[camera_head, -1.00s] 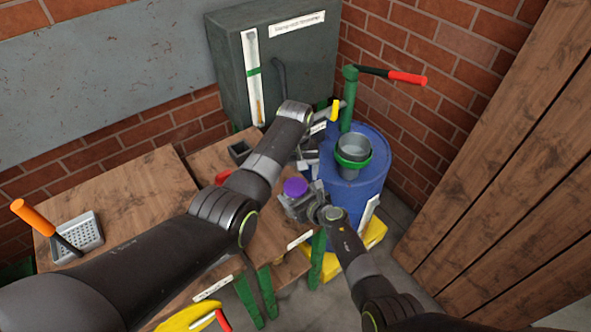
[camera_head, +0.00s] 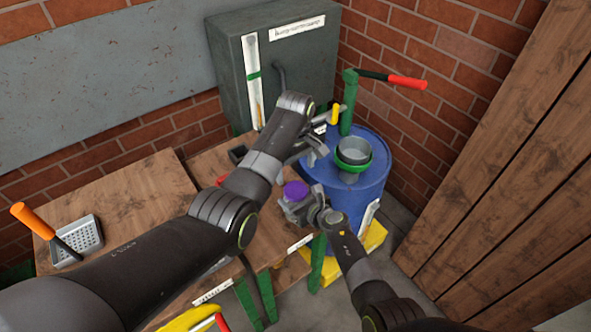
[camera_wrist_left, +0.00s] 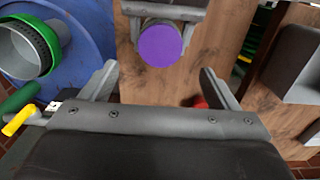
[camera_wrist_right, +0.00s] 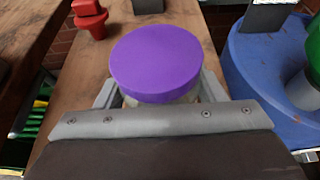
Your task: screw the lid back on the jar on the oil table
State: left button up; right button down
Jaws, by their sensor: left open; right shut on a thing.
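The jar (camera_wrist_right: 188,97) is mostly hidden; a strip of its clear side shows in the right wrist view under the purple lid (camera_wrist_right: 155,62). The lid sits on top of the jar and looks about level; whether it is threaded tight I cannot tell. The lid also shows in the head view (camera_head: 295,190) and the left wrist view (camera_wrist_left: 160,45). My right gripper (camera_head: 300,206) is shut on the jar below the lid. My left gripper (camera_head: 316,146) is open and empty, beyond the lid in the head view, its fingers apart from it.
A blue drum (camera_head: 365,190) with a grey, green-ringed funnel cup (camera_head: 354,155) and a red-handled pump (camera_head: 405,81) stands close on the right. A red item (camera_wrist_right: 90,20) is on the wooden table. A grey cabinet (camera_head: 230,75) stands behind.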

aim_at(295, 190)
pick_arm(q)
jog(key=shift+f, duration=3.95)
jog(key=c, duration=1.1)
jog(key=m, duration=1)
